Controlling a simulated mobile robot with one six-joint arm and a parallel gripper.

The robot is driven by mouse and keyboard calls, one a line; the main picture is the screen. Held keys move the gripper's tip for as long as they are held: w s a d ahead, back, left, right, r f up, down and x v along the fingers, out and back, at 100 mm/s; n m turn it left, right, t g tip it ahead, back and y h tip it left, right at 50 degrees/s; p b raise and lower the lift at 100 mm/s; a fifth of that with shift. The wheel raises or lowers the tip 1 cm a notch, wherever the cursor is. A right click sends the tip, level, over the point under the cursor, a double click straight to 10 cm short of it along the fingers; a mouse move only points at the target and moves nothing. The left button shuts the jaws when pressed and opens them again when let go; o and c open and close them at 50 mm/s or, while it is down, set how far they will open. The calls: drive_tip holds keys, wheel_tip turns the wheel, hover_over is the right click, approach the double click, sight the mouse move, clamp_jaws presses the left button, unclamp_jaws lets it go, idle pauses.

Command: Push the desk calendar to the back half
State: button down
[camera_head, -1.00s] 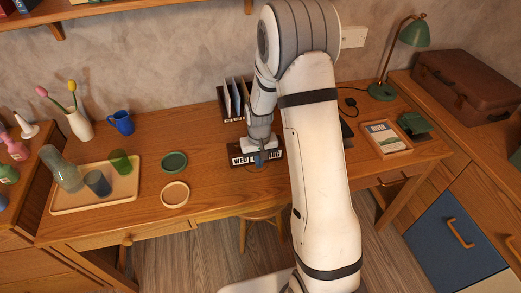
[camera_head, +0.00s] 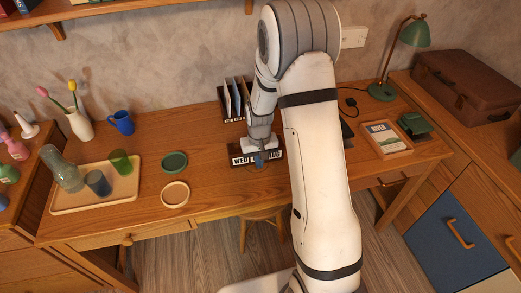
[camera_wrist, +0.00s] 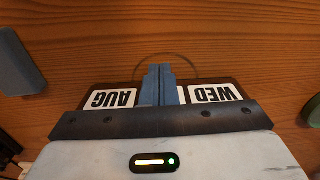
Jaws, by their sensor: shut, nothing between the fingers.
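The desk calendar (camera_head: 240,160), a dark base with white WED and AUG cards, stands on the desk near the middle, in front of the letter rack. My gripper (camera_head: 260,163) is shut with nothing held and points down at the calendar's front face, covering its middle. In the wrist view the shut blue-grey fingers (camera_wrist: 158,75) lie across the calendar (camera_wrist: 112,99) between the upside-down AUG and WED cards. I cannot tell whether the fingers touch it. My gripper's body hides part of its top.
A letter rack (camera_head: 233,98) stands behind the calendar. To the left are a green dish (camera_head: 174,162), a cream dish (camera_head: 175,194) and a tray (camera_head: 122,196) with glassware. Bare desk (camera_head: 215,184) lies in front of the calendar.

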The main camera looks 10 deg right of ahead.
idle(0.4)
drive_tip(key=shift+w, duration=2.5)
drive_tip(key=shift+w, duration=2.5)
drive_tip(key=shift+w, duration=0.1)
drive_tip(key=shift+w, duration=2.4)
drive_tip(key=shift+w, duration=0.25)
